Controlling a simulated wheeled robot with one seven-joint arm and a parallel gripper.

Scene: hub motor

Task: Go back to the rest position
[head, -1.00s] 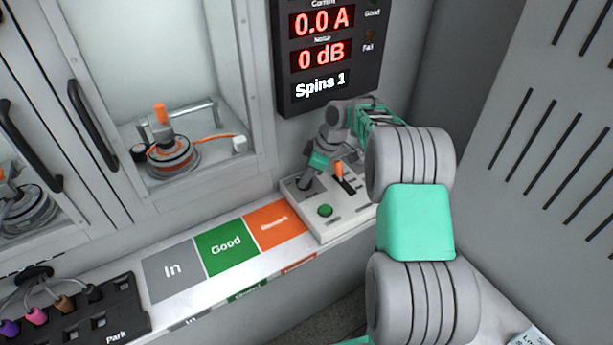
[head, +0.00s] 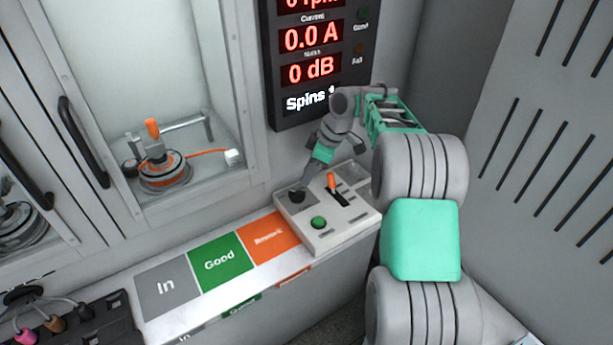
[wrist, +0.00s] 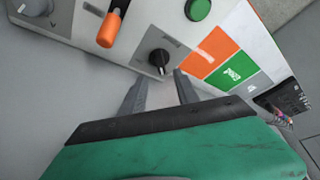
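My arm reaches over to the control box (head: 345,228), and my gripper (head: 303,184) points down at its black knob (head: 297,196). In the wrist view the two fingers of my gripper (wrist: 160,90) are apart with nothing between them. The black knob (wrist: 159,58) lies just beyond the fingertips. In the head view I cannot tell whether the fingers touch it.
The box also carries an orange-handled lever (head: 331,181) and a green button (head: 318,222). A display (head: 308,70) hangs on the wall behind. A glass-fronted bay with a motor (head: 164,171) is left. In, Good (head: 219,262) and Rework pads line the ledge.

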